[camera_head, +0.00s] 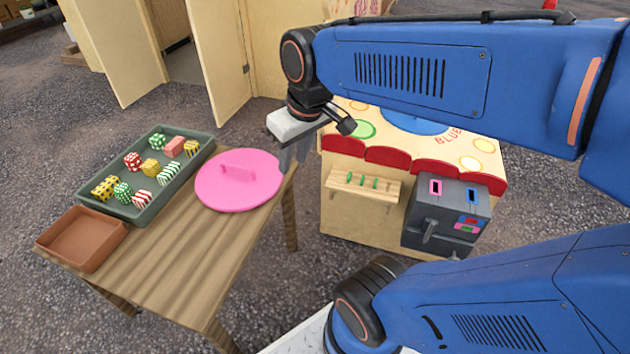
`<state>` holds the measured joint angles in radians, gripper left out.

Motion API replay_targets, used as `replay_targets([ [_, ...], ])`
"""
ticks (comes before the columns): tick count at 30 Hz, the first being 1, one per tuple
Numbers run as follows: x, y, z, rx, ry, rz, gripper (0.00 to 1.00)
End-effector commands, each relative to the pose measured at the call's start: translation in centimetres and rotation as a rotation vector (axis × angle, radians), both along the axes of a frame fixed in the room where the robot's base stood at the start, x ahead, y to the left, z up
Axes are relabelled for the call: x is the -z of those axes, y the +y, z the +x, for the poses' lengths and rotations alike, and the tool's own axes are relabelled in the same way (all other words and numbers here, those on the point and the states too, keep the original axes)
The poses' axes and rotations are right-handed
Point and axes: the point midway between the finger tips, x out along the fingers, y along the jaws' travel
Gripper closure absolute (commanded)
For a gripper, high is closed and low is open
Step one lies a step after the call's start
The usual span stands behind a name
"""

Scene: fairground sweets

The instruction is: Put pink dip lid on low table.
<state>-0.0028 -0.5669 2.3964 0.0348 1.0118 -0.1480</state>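The pink dip lid (238,190) is a round flat disc with a raised bar handle. It lies on the low wooden table (178,272), at the table's right side, and seems to reach its far right edge. My gripper (290,160) hangs just right of the lid, pointing down. Its fingers are small and partly blend together in this view, so I cannot tell if they are open or shut. The lid's handle stands clear of the fingers in the picture.
A green tray (196,166) with several patterned sweets and an empty brown tray (112,238) stand on the table's left. A cream stall with a red scalloped edge (388,158) and a grey box (420,240) stand right. The table's near part is bare.

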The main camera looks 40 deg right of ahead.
Motion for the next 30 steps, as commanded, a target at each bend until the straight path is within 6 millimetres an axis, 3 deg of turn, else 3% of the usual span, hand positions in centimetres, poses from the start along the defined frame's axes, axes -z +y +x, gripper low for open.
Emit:
replay_targets([
  [3,0.7,-0.3,-2.9,0.048,-0.045,0.005,0.7],
  [10,2.0,-0.7,-6.1,0.116,-0.1,0.014,0.7],
  [30,2.4,-0.8,-6.8,0.131,-0.111,0.017,0.7],
])
